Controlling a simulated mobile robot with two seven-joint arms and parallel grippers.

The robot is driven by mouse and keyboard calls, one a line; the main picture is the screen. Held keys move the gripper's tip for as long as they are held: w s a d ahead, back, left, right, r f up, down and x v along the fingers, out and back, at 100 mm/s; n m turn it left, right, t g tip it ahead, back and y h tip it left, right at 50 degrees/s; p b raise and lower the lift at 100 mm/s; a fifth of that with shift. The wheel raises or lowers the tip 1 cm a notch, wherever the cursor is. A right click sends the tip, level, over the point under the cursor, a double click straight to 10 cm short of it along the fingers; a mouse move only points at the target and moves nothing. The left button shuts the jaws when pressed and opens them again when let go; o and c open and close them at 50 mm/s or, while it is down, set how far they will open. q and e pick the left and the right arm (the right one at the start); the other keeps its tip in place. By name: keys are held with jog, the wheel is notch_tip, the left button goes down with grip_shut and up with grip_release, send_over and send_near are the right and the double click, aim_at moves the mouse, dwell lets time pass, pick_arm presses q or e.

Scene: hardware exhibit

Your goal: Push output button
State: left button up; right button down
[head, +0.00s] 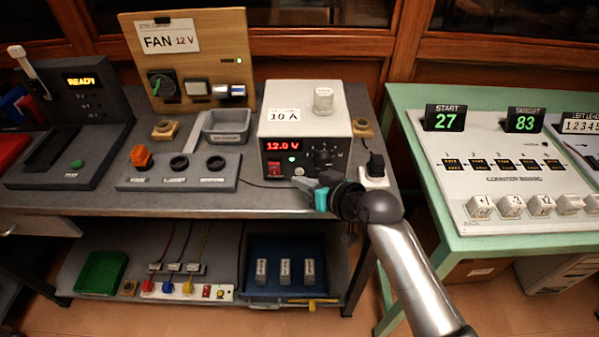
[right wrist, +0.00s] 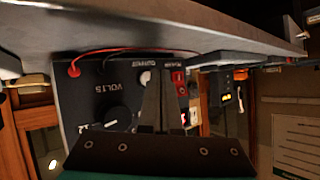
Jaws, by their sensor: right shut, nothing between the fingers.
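The power supply (head: 305,128) is a white box with a dark front panel on the grey bench, its red display reading 12.0 V. The round white output button (head: 298,171) sits low on that panel, right of the red power switch (head: 274,168). In the right wrist view the panel appears upside down, with the output button (right wrist: 146,77) under its OUTPUT label. My right gripper (head: 302,184) is shut and empty, its tips just in front of and below the button. The dark fingers (right wrist: 158,88) partly overlap the button there; I cannot tell whether they touch it. My left gripper is out of view.
A grey three-socket panel (head: 180,172) lies to the left. A green table (head: 470,245) with a counter board is at right.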

dwell(0.6)
jog(key=shift+w, duration=0.45)
dwell(0.4)
jog(key=shift+s+r+p, duration=0.1)
jog(key=shift+s+p, duration=0.3)
jog(key=shift+p, duration=0.3)
jog(key=shift+s, duration=0.1)
